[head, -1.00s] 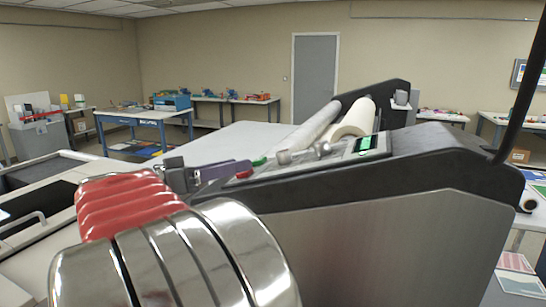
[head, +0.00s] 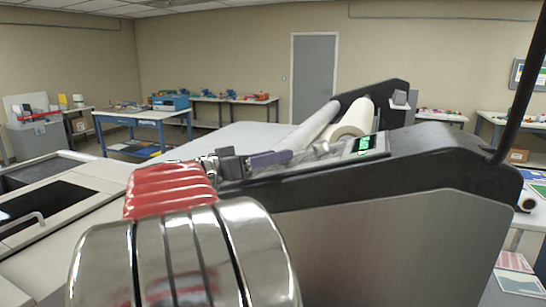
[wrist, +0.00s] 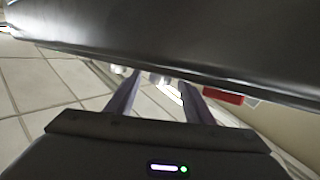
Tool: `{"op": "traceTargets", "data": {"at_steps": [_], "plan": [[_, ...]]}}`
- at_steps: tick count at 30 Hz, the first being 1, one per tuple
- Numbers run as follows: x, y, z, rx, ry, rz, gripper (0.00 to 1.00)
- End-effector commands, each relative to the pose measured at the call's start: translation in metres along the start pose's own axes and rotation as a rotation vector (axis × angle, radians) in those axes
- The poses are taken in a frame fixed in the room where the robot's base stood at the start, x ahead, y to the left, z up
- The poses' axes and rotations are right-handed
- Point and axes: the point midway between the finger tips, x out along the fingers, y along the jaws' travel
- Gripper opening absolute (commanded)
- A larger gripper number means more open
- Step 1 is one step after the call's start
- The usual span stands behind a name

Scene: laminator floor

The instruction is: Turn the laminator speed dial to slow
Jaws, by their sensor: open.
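The laminator (head: 390,235) stands at centre right, with a grey side panel and a dark sloping top edge. A lit green display (head: 363,144) sits on its control strip. A silvery knob-like part (head: 322,149) shows just left of the display; I cannot tell if it is the speed dial, and no setting mark is readable. My gripper (head: 288,156) is over the control strip, its purple-grey fingers pointing toward that part and hiding some of the strip. In the wrist view my gripper (wrist: 160,79) is open, with a small blurred pale shape between the fingertips. I see no clear contact.
A dark laminator surface fills the top of the wrist view, close to the fingers. A red part (wrist: 222,96) lies right of them. Rollers (head: 350,120) lie behind the display. A blue table (head: 145,118) and a grey door (head: 314,80) are farther back.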

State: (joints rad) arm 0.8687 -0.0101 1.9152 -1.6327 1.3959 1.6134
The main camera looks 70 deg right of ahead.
Motion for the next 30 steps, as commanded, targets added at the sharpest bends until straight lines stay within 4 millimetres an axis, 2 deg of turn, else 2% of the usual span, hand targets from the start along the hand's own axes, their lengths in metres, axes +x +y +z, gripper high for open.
{"op": "traceTargets", "data": {"at_steps": [8,25,30], "plan": [[0.0012,-0.0001,0.0001,0.0,0.0,0.0,0.48],[0.001,-0.0001,0.0001,0.0,0.0,0.0,0.08],[0.0012,0.0004,-0.0001,0.0,-0.001,-0.006,0.07]]}}
